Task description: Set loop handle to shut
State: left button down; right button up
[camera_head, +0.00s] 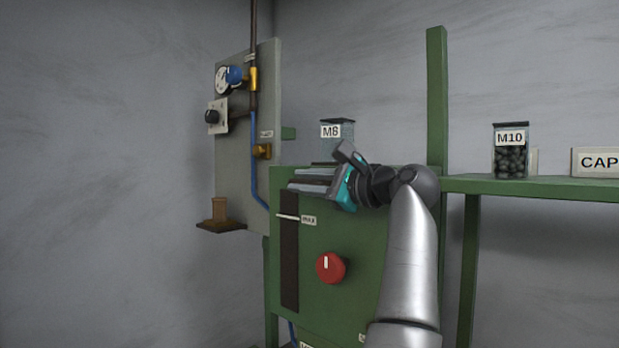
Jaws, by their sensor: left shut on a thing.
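My left gripper (345,180), dark grey with teal parts, is at the top of the green machine (350,240), beside the grey slatted part at its upper left edge. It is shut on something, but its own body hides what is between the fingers. I cannot tell for certain which part is the loop handle. On the grey wall panel (261,190) are a brass valve with a blue knob (236,75) and a lower brass fitting (262,151) under a small label; my gripper is apart from both. My right gripper is not in view.
The machine's front has a red knob (330,268) and a dark vertical slot (289,250) with a white marker. A jar labelled M8 (331,131) stands behind my gripper. A jar labelled M10 (511,150) stands on the green shelf (540,187) at right. The left wall is bare.

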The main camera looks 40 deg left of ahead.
pick_arm(q)
jog(key=shift+w+f, duration=0.2)
jog(key=shift+f, duration=0.3)
jog(key=c, duration=0.8)
grip_release()
jog(key=shift+c, duration=0.2)
jog(key=shift+w+r, duration=0.1)
jog(key=shift+r, duration=0.05)
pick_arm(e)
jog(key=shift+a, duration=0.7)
pick_arm(q)
jog(key=shift+d, duration=0.35)
jog(key=s+d+b, duration=0.1)
jog(key=d+b, duration=0.2)
jog(key=d, duration=1.1)
jog(key=shift+s+d, duration=0.3)
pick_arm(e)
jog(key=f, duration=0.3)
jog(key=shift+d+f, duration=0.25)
